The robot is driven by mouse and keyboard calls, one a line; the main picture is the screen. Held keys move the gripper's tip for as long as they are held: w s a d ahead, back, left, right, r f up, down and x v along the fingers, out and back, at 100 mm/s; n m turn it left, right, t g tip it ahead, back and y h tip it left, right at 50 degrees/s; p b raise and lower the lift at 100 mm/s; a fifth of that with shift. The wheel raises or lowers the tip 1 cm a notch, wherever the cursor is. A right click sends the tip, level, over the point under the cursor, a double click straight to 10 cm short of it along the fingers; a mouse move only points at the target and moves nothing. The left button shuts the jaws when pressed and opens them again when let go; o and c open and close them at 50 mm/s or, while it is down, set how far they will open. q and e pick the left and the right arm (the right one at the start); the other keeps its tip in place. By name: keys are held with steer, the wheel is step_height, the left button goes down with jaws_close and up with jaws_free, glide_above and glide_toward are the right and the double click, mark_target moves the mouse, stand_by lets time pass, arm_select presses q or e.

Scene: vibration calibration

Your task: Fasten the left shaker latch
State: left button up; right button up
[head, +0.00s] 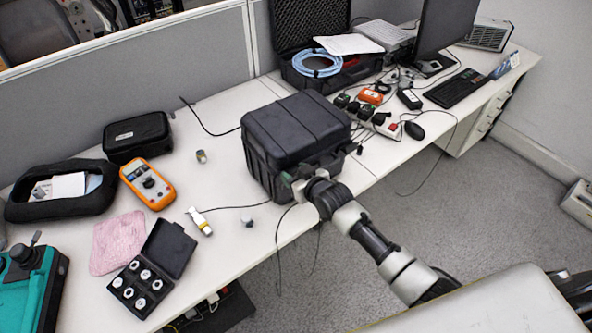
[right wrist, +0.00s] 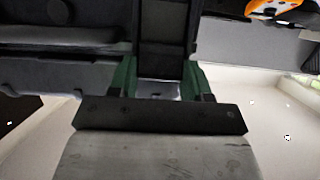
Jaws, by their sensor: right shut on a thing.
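The closed black shaker case (head: 296,122) stands on the desk with its lid down. My right gripper (head: 290,178) is at the lower left of the case's front side. In the right wrist view, its green fingers (right wrist: 160,82) are shut on a dark upright piece, the left latch (right wrist: 165,35), against the case wall. Whether the latch is engaged cannot be told, as the gripper hides it in the head view. My left gripper is not in view.
An orange multimeter (head: 148,183), an open box of small discs (head: 152,268) and a pink cloth (head: 119,242) lie to the left. The desk's front edge is close below my right gripper.

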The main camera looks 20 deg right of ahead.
steer(key=o, duration=0.6)
steer(key=shift+o, duration=0.2)
steer(key=shift+s, duration=0.1)
steer(key=v, duration=1)
steer(key=shift+s+r+b, duration=0.25)
steer(key=shift+b, duration=0.2)
steer(key=shift+d+f, duration=0.1)
steer(key=s+d+f+m+g+h, duration=0.15)
steer(key=s+f, duration=0.25)
steer(key=f, duration=0.5)
steer(key=s+d+f+g+h, duration=0.1)
steer(key=s+f+g, duration=0.15)
steer(key=f, duration=0.55)
steer(key=s+d+f+g+h, duration=0.15)
steer(key=s+f, duration=0.25)
steer(key=f, duration=0.5)
steer(key=s+f+g, duration=0.2)
steer(key=s+f, duration=0.4)
steer(key=s, duration=0.4)
steer(key=s+f+g, duration=0.2)
steer(key=s+f, duration=0.3)
steer(key=s, duration=0.6)
steer(key=s+f+g, duration=0.3)
steer(key=s+f, duration=0.3)
steer(key=s, duration=0.4)
steer(key=shift+s+a+f+b, duration=0.3)
steer(key=shift+f, duration=0.05)
